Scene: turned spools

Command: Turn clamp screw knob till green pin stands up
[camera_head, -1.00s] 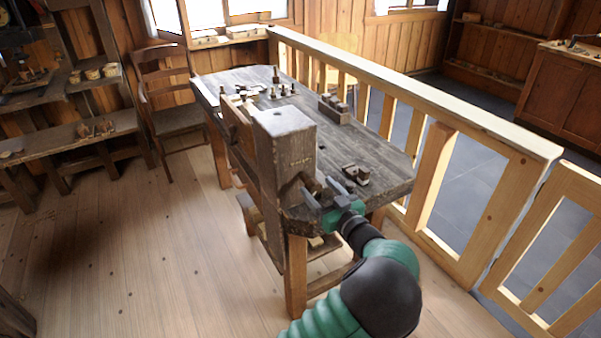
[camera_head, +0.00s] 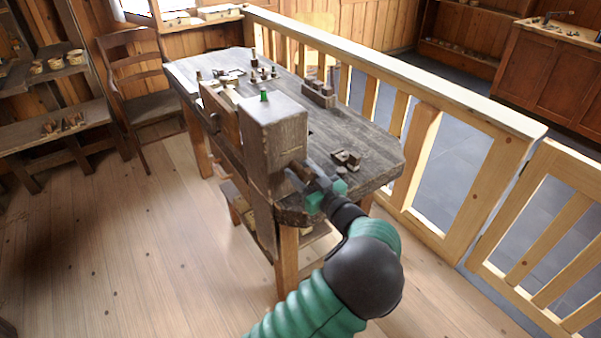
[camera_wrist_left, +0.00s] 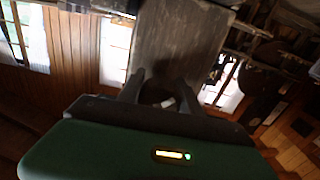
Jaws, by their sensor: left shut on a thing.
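The wooden clamp block (camera_head: 275,135) stands at the near end of the workbench. A small green pin (camera_head: 264,96) stands upright on its top face. The clamp screw knob (camera_head: 295,169) is on the block's right side, mostly hidden by the fingers. My left gripper (camera_head: 304,173) is shut on the knob. In the left wrist view, the two fingers (camera_wrist_left: 157,88) reach to the block (camera_wrist_left: 178,45), with the dark knob between them, too dim to see clearly. My right gripper is not in view.
The workbench (camera_head: 345,135) carries a small wooden piece (camera_head: 347,159), a slotted block (camera_head: 318,93) and several turned pieces at the back. A wooden railing (camera_head: 400,90) runs along its far side. A chair (camera_head: 140,85) stands at the left. The floor (camera_head: 130,240) in front is clear.

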